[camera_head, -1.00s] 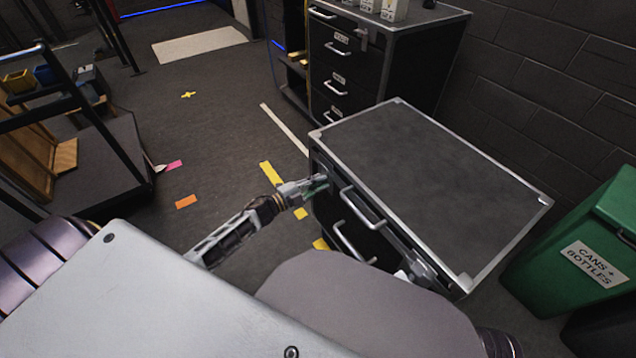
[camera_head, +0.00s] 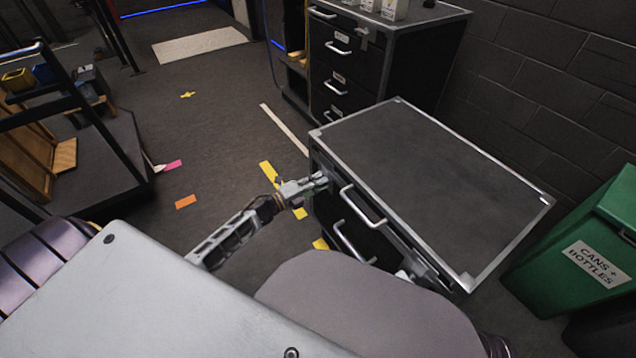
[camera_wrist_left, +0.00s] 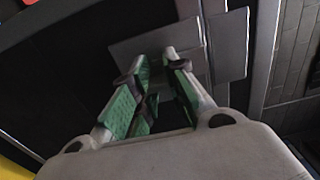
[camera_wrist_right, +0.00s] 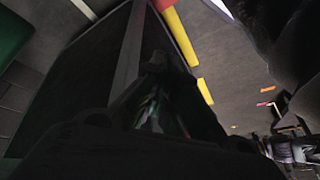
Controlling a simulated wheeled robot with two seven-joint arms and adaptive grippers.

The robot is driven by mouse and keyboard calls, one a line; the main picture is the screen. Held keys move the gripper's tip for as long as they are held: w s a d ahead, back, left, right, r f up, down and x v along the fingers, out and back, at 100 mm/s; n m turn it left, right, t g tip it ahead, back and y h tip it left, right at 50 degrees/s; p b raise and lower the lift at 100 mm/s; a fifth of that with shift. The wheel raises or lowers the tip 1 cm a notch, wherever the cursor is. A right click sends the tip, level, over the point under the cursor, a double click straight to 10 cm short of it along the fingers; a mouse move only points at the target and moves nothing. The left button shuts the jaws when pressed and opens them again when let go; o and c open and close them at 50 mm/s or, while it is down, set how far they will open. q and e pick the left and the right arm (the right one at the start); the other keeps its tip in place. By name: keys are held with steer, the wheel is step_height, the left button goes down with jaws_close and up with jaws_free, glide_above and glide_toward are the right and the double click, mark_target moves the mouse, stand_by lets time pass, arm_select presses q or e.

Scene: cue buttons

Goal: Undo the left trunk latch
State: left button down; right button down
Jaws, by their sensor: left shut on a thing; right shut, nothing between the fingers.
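The black trunk (camera_head: 440,185) with a metal-edged lid stands right of the middle in the head view. Its left latch is a grey metal plate that fills the upper middle of the left wrist view (camera_wrist_left: 228,45). My left gripper (camera_head: 322,182) is at the trunk's left front, just under the lid rim. In the left wrist view its green-padded fingers (camera_wrist_left: 155,62) are shut on the latch, whose gripped part is mostly hidden. My right gripper (camera_wrist_right: 150,105) is shut and empty, dark in the right wrist view, close to the trunk's front.
Two handles (camera_head: 362,205) project from the trunk's front. A green bin (camera_head: 590,250) stands to the right. A black drawer cabinet (camera_head: 375,60) is behind, and a dark trolley (camera_head: 75,150) is at left. The floor between trolley and trunk is clear, with coloured tape marks.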

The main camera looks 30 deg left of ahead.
arm_select(q)
steer(key=shift+c, duration=2.4)
jaws_free()
steer(key=shift+s, duration=0.15)
steer(key=shift+s+a, duration=0.2)
steer(key=shift+s, duration=0.05)
steer(key=v, duration=1.1)
steer(key=shift+s+a, duration=0.15)
steer(key=shift+s, duration=0.05)
